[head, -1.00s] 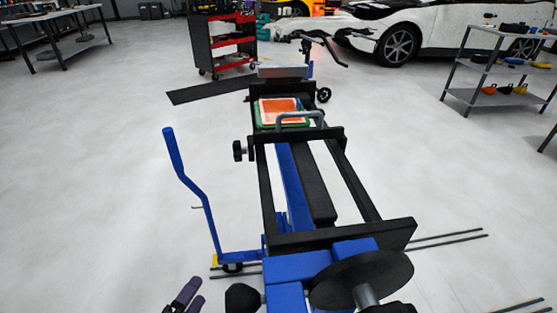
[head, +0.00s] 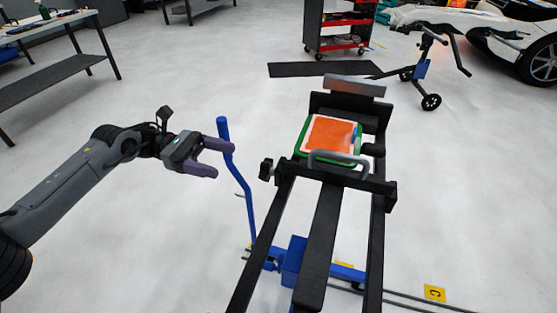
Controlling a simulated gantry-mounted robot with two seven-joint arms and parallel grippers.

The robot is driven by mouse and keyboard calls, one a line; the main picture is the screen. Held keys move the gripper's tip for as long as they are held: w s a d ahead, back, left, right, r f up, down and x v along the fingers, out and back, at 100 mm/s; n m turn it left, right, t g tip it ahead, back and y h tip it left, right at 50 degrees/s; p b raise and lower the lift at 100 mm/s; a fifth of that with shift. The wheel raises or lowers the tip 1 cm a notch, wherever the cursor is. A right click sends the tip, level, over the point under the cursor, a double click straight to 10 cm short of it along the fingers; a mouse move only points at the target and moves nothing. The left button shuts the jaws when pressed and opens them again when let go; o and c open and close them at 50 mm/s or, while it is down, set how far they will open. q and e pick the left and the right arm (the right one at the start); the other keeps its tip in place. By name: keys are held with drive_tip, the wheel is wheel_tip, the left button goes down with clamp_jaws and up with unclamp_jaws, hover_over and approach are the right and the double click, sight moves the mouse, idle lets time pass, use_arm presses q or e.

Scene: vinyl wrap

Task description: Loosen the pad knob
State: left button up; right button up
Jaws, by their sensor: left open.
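A black knob (head: 266,169) sticks out from the left side of the black frame (head: 340,178), level with the crossbar; I take it to be the pad knob. An orange and white pad with a green edge (head: 332,134) lies on the frame just behind the crossbar and its grey loop handle (head: 338,158). My left gripper (head: 223,159) is open and empty, left of the knob and apart from it, with its purple fingers pointing right. Its upper fingertip overlaps the blue lever in the picture; I cannot tell whether they touch. My right gripper is out of view.
The bent blue lever (head: 242,195) stands upright between my left gripper and the knob. A workbench (head: 75,60) is at the far left, a red and black tool cart (head: 338,30) at the back.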

sight(269, 171)
use_arm(q)
drive_tip(key=b+x, duration=0.3)
drive_tip(key=x, duration=0.7)
drive_tip(key=shift+s+d+b, duration=0.15)
drive_tip(key=shift+s+b, duration=0.2)
drive_tip(key=shift+r, duration=0.15)
drive_tip(key=c, duration=1)
